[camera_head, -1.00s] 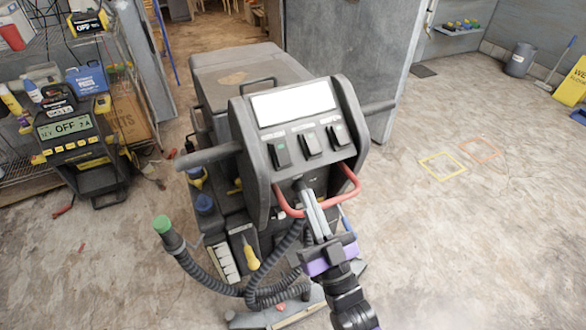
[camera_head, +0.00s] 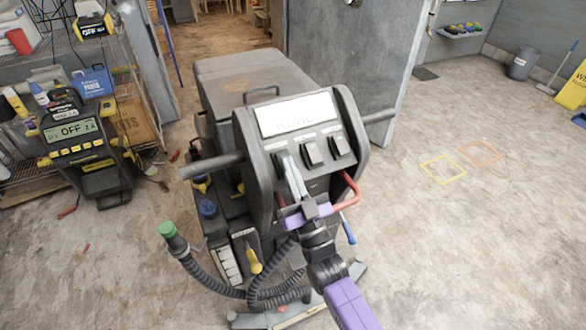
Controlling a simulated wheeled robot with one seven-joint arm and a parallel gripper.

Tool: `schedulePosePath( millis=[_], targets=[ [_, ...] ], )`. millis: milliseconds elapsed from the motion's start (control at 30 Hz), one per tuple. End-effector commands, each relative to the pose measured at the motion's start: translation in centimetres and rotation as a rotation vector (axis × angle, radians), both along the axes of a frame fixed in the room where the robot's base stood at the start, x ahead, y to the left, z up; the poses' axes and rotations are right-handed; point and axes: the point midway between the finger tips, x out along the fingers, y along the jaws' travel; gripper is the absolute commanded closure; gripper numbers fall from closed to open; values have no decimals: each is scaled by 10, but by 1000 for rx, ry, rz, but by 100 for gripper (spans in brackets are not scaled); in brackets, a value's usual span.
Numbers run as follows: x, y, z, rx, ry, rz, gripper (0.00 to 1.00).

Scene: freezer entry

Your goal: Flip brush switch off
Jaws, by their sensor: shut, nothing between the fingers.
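The floor machine's grey control panel (camera_head: 318,182) faces me. It carries a row of three dark rocker switches: a left switch (camera_head: 277,160), a middle switch (camera_head: 312,153) and a right switch (camera_head: 340,146). The small labels above them are too small to read, so I cannot tell which is the brush switch. My gripper (camera_head: 286,160) is shut and empty. Its fingertips are at the left switch and hide much of it; I cannot tell whether they touch it. The middle and right switches are uncovered.
A light display (camera_head: 294,115) sits above the switches. A red handle (camera_head: 347,192) curves below the panel, partly behind my gripper. A corrugated hose (camera_head: 207,277) hangs at lower left. A shelf with a charger (camera_head: 84,140) stands left.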

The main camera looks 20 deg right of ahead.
Motion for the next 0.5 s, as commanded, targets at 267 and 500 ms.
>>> schedulePosePath(
  millis=[267,500],
  targets=[
    [1,0,-1,0,-1,0,100],
    [4,0,3,0,42,0,100]
  ],
)
